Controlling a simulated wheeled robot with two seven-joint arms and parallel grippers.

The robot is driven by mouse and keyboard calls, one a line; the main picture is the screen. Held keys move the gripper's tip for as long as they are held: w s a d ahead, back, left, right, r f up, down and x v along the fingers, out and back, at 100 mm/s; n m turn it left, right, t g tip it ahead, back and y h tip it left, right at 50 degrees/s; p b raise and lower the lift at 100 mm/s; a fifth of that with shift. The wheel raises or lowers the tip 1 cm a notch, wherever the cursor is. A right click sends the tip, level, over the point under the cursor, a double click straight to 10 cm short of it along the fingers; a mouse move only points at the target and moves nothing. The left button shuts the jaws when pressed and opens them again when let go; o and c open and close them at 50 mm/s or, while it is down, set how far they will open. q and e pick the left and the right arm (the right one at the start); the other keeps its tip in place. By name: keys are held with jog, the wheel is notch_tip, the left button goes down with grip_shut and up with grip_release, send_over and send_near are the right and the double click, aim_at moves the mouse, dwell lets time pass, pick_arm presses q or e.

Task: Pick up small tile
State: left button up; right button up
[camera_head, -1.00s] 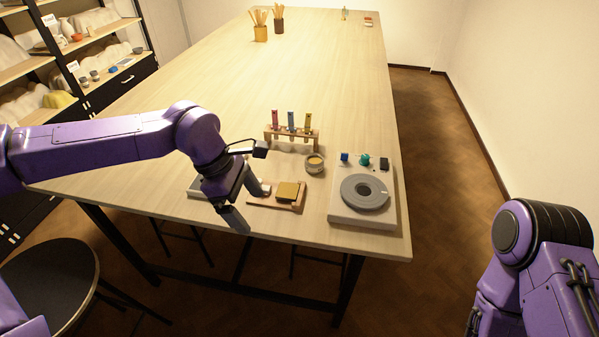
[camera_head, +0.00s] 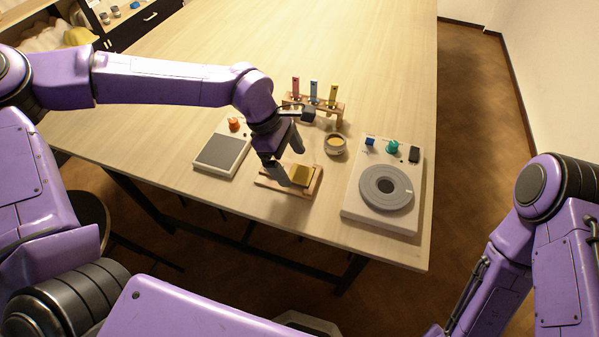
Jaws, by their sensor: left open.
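A small mustard-yellow square block (camera_head: 303,174), which may be the small tile, lies on a wooden board (camera_head: 311,190) near the table's front edge. My left gripper (camera_head: 291,162) is open over the left part of the board, fingers pointing down, just left of the yellow block. I cannot tell whether the fingers touch anything. The gripper hides part of the board and whatever lies there. My right arm shows at the lower right, but its gripper is out of view.
A grey-topped device (camera_head: 221,154) with an orange knob stands left of the board. A white device with a grey disc (camera_head: 386,187) stands to the right. A small bowl (camera_head: 335,144) and a rack of coloured tubes (camera_head: 325,105) stand behind. The table's far middle is clear.

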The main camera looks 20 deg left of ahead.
aim_at(299, 174)
pick_arm(q)
jog(key=f, duration=0.1)
jog(key=w+d+f, duration=0.1)
jog(key=f, duration=0.1)
jog(key=f+p, duration=0.1)
jog(key=shift+w+d+f, duration=0.15)
jog(key=shift+w, duration=0.15)
jog(key=shift+s, duration=0.4)
jog(key=shift+c, duration=0.9)
jog(key=c, duration=1)
